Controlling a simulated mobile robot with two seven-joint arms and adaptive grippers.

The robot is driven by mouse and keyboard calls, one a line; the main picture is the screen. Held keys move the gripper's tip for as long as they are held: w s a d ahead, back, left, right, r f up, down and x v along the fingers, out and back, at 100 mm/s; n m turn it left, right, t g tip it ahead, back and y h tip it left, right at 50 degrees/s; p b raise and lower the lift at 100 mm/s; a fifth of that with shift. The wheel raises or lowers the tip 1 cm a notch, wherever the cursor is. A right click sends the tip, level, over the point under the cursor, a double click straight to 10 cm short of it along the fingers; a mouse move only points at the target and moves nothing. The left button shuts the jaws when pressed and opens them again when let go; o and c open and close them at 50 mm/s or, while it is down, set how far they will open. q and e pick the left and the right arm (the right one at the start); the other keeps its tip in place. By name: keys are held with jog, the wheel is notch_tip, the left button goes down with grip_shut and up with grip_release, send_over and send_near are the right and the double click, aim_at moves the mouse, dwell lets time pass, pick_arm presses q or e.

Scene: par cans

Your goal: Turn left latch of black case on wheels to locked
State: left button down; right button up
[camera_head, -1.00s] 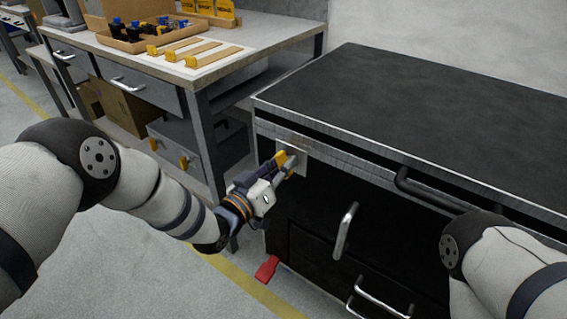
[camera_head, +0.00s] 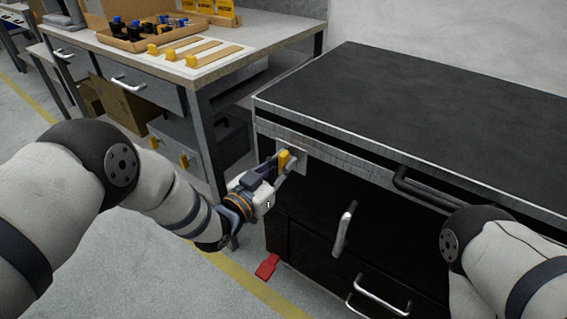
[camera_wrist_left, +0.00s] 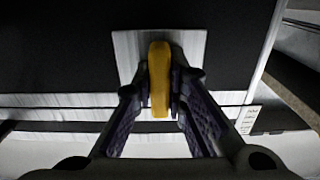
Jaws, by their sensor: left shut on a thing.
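The black case (camera_head: 440,110) fills the right of the head view, with a metal-edged top. Its wheels are not clearly visible. A yellow latch (camera_head: 284,159) stands on a silver plate (camera_head: 299,158) near the case's left front corner. My left gripper (camera_head: 287,167) is shut on this latch, with its fingers at the latch's two sides. In the left wrist view, the yellow latch (camera_wrist_left: 159,80) lies between the fingertips, lengthwise along the view, in front of the silver plate (camera_wrist_left: 125,55). My right arm shows at the right edge, but its gripper is out of frame.
A grey workbench (camera_head: 265,35) with a tray of small parts (camera_head: 150,35) stands at the left. A grey box with yellow latches (camera_head: 205,140) is under it. The case front has a dark bar handle (camera_head: 425,190), metal handles (camera_head: 343,230) and a red pedal (camera_head: 267,266) low down.

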pick_arm(q)
jog(key=c, duration=1.6)
grip_release()
jog(key=v, duration=1.2)
